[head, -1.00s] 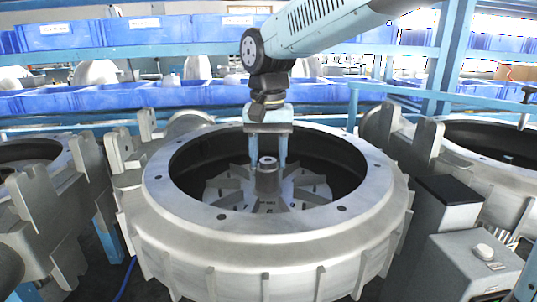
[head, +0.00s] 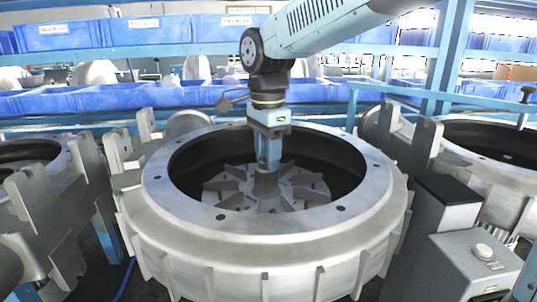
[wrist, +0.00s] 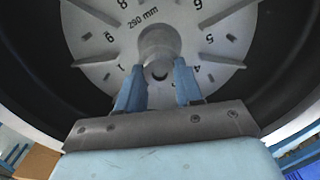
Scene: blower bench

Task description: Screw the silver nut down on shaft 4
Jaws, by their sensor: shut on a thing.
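My gripper (head: 267,168) points straight down at the central hub (head: 266,187) of the impeller, inside the large round metal housing (head: 165,203). In the wrist view, my gripper's two blue fingers (wrist: 158,82) stand on either side of the silver nut (wrist: 158,70) at the shaft end, shut on it. The nut is small and partly shaded there, and the fingers hide it in the head view. I cannot tell how far down the shaft it sits. The pale impeller disc (wrist: 205,40) carries printed numbers and thin vanes around the hub.
The housing's wide flange surrounds my gripper, with a dark inner wall (head: 345,165). Similar housings stand at left (head: 60,200) and right (head: 490,165). A grey box with a knob (head: 470,262) is at front right. Blue bins (head: 120,35) fill racks behind.

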